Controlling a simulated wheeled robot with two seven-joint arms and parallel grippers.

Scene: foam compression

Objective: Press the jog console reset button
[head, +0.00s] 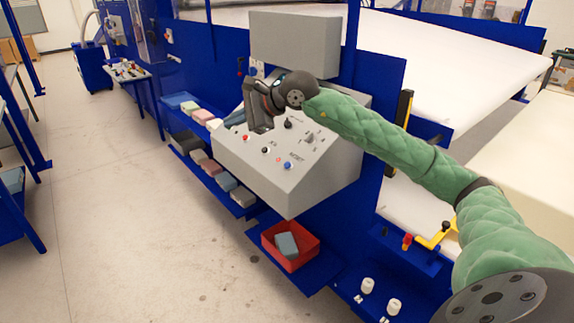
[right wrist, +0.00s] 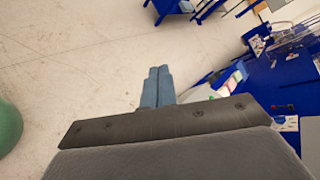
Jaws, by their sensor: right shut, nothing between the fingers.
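The grey jog console (head: 240,158) has a sloped top panel with buttons and knobs. A blue button (head: 288,165) sits near its front right corner, by a label that appears to read RESET. My right gripper (head: 230,121) reaches over the console's far left part, left of and apart from the blue button. Its blue-grey fingers are together and empty; they also show in the right wrist view (right wrist: 159,72), pointing out over the floor. The panel is not visible in the right wrist view. My left gripper is not in view.
A red button (head: 245,137) and a black knob (head: 288,124) are on the panel. A grey box (head: 294,44) stands behind the console. Foam blocks lie on shelves at left. A red bin (head: 290,262) holding a block is below. Open floor (head: 130,210) lies left.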

